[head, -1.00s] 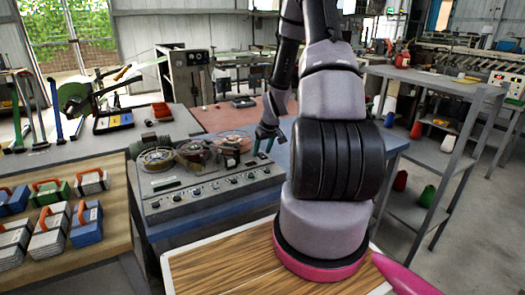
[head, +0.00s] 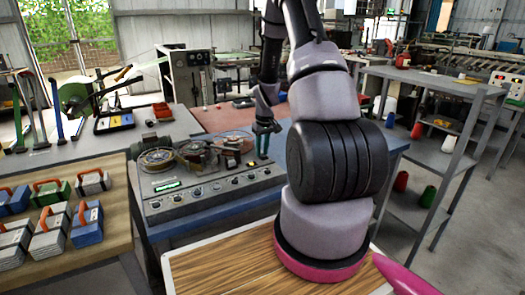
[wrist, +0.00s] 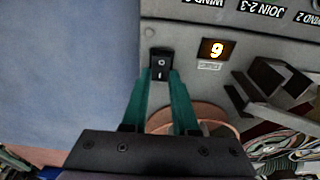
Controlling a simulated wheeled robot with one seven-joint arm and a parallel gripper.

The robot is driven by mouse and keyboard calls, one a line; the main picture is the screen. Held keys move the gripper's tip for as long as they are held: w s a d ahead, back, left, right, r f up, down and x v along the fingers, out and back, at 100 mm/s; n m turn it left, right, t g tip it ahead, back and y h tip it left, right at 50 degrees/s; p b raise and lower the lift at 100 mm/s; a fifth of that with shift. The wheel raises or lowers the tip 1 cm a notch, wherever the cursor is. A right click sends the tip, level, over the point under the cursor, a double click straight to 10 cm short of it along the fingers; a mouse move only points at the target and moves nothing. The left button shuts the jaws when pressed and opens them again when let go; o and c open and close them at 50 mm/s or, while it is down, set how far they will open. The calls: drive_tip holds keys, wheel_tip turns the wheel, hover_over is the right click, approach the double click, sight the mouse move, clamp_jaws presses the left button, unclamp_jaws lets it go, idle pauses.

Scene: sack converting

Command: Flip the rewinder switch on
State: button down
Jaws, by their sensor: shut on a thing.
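The rewinder (head: 215,193) is a grey deck with reels on top and a row of knobs along its front. Its small front display (head: 166,186) is lit green. In the wrist view a black rocker switch (wrist: 161,62), marked O and I, sits on the deck beside a small lit display (wrist: 216,50) reading 9. My gripper (wrist: 160,80) has its teal fingertips at either side of the I end of the switch, shut on it. Which end is pressed down is unclear. In the head view my gripper (head: 263,155) is at the deck's right end; the switch cannot be made out there.
Reels and a winding mechanism (head: 190,153) stand on the deck left of my gripper. Blocks with orange handles (head: 87,222) lie on the left bench. A blue surface (wrist: 65,70) lies beside the deck. A grey shelf (head: 430,78) stands at the right.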

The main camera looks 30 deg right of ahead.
sight(264, 156)
drive_tip(key=c, duration=0.7)
unclamp_jaws()
drive_tip(key=r, duration=0.3)
drive_tip(key=s+r, duration=0.1)
drive_tip(key=r, duration=0.6)
drive_tip(key=shift+s+r, duration=0.25)
drive_tip(key=shift+r, duration=0.1)
